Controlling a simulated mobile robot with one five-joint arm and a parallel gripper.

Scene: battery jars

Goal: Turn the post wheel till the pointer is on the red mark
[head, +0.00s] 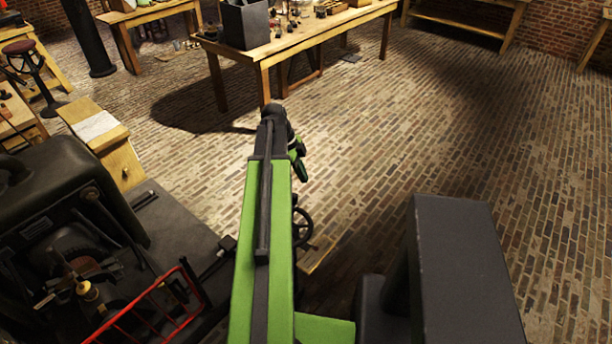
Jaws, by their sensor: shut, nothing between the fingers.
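A dark handwheel (303,229) with spokes, likely the post wheel, shows low in the middle of the head view. My green arm covers its left part. I cannot make out a pointer or a red mark. My gripper (301,171) shows as a small green and black shape at the right of my arm's far end. It appears above the wheel in the picture and apart from it. It is shut and empty. Its fingertips are small and partly turned away from view.
A dark machine (60,195) with a red guard rail (150,305) stands at the left. A wooden workbench (285,45) with a dark box (245,25) and small items is at the back. A small wooden cabinet (122,165) stands left. Brick floor (400,140) is open to the right.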

